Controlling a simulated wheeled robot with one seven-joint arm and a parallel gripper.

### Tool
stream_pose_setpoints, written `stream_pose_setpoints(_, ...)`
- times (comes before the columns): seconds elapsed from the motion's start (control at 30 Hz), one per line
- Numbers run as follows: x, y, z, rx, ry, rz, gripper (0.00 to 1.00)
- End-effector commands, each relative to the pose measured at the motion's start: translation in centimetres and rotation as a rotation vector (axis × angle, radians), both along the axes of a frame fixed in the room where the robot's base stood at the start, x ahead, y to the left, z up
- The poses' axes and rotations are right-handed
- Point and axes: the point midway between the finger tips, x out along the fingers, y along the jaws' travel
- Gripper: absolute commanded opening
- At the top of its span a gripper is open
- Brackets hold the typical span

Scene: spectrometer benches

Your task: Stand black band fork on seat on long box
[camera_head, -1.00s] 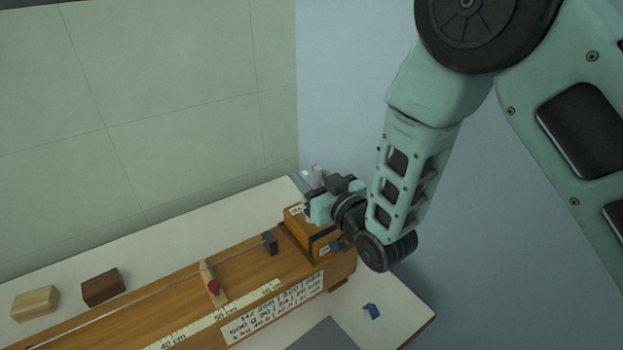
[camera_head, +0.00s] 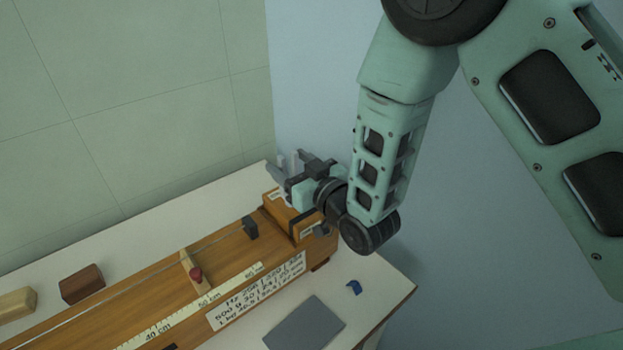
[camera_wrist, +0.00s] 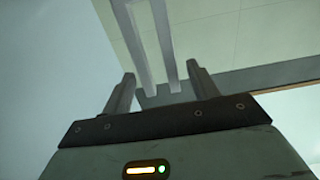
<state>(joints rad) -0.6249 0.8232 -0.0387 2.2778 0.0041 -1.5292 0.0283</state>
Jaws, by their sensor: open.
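The long box (camera_head: 140,311) is a wooden instrument with a scale, a string and a raised block (camera_head: 297,228) at its right end. My gripper (camera_head: 288,171) is over the far side of that block, with its jaws apart. Two pale grey prongs of a fork (camera_head: 296,160) rise at the jaws. In the wrist view the prongs (camera_wrist: 165,50) run up between the two open fingertips (camera_wrist: 160,90), with a gap on each side. The fork's stem, any black band and the seat are hidden behind my gripper, so I cannot tell how its foot rests.
A dark red-brown block (camera_head: 81,284) and a pale wood block (camera_head: 17,303) lie on the white bench behind the box. In front are a grey mat (camera_head: 305,323) and a small blue piece (camera_head: 354,288). A wooden bridge with a red knob (camera_head: 196,275) stands on the box.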

Motion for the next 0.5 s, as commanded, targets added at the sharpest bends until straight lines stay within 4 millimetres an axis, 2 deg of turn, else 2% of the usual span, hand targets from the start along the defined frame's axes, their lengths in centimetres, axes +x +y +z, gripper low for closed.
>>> stream_pose_setpoints(0.4, -6.8, -4.6, -0.1, 0.0, 0.002, 0.0, 0.6)
stream_pose_setpoints(0.5, -7.1, -4.8, 0.4, -0.003, 0.005, 0.0, 0.6)
